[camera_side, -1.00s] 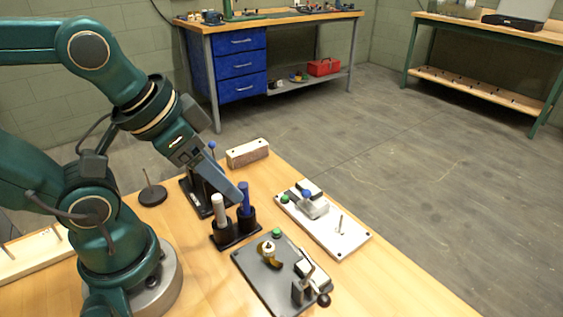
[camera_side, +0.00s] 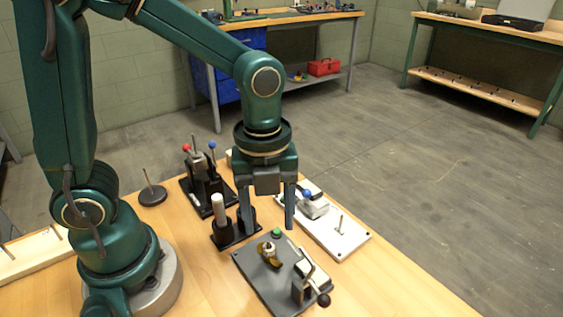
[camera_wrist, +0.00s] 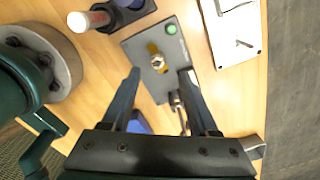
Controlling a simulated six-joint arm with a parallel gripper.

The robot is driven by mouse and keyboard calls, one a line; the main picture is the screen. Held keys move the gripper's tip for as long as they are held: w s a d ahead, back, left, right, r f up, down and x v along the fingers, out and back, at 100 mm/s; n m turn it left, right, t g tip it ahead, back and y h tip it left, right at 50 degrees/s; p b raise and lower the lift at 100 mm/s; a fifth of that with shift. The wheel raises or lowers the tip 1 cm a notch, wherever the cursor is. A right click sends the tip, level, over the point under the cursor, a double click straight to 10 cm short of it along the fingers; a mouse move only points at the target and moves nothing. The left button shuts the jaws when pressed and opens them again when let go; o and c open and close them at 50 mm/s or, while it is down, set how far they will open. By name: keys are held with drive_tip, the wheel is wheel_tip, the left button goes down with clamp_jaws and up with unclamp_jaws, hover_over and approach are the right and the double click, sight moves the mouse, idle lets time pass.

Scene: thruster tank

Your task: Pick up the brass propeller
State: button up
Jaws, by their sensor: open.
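The brass propeller (camera_side: 270,262) lies on a dark plate (camera_side: 262,283), around a pale hub, beside a green button (camera_side: 276,233). In the wrist view the propeller (camera_wrist: 153,48) shows just beyond the fingertips, near the line between them. My gripper (camera_side: 266,222) points down above the far side of the plate, with its fingers spread. In the wrist view my gripper (camera_wrist: 160,72) has nothing between its tips. A lever clamp (camera_side: 306,284) with a black knob stands on the plate's near right corner.
A black holder with a white cylinder (camera_side: 218,207) stands just left of my gripper. A white fixture plate (camera_side: 352,236) lies to the right. A black stand with red and blue knobs (camera_side: 207,180) is behind. Bare wood lies in front of the dark plate.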

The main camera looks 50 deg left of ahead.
sight(269, 243)
drive_tip(key=shift+s+d+f, duration=0.1)
drive_tip(key=shift+s+f, duration=0.1)
drive_tip(key=shift+f, duration=2.6)
clamp_jaws()
